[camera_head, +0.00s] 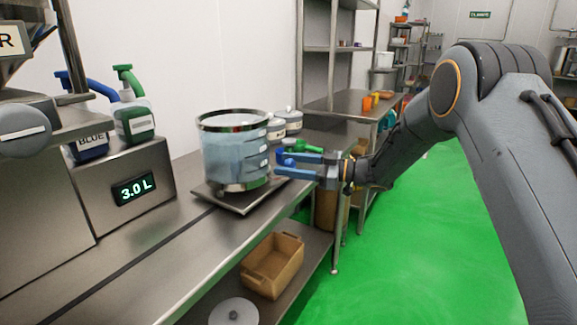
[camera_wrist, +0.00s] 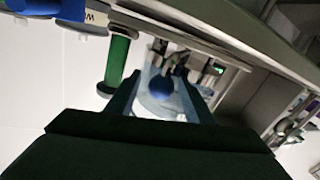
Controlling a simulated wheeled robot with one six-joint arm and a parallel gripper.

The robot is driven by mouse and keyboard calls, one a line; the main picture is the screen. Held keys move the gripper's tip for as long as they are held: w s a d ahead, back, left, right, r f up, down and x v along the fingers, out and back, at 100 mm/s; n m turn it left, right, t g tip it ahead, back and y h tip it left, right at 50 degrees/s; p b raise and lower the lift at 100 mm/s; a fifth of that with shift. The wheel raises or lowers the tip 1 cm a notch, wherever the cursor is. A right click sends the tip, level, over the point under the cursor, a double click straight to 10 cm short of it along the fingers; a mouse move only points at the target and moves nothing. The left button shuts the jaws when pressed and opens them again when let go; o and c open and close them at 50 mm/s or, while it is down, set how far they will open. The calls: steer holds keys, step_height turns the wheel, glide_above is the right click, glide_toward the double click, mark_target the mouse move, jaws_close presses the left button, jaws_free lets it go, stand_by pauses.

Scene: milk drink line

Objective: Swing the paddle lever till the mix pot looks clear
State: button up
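The mix pot (camera_head: 222,160) is a clear-walled vessel with metal bands, standing on a flat plate on the steel counter. Its contents look pale blue and see-through. My gripper (camera_head: 282,165) is at the pot's right side, its blue-tinted fingers pointing at it. In the wrist view, my gripper (camera_wrist: 163,95) has its fingers apart, with a round blue knob (camera_wrist: 162,88) showing between them and gaps on both sides. I cannot tell how far ahead the knob is. A green handle (camera_wrist: 117,65) lies just left of the fingers. Which one is the paddle lever is unclear.
A box with a "3.0 L" display (camera_head: 134,189) stands left of the pot, with blue (camera_head: 88,146) and green (camera_head: 134,122) bottles. Lidded pots (camera_head: 292,120) stand behind. A tan bin (camera_head: 272,266) is on the lower shelf. The green floor (camera_head: 400,260) at right is open.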

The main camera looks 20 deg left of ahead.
steer(key=d+b, duration=0.1)
steer(key=d, duration=0.6)
steer(key=shift+w+d, duration=0.3)
steer(key=shift+d, duration=0.05)
stand_by(0.8)
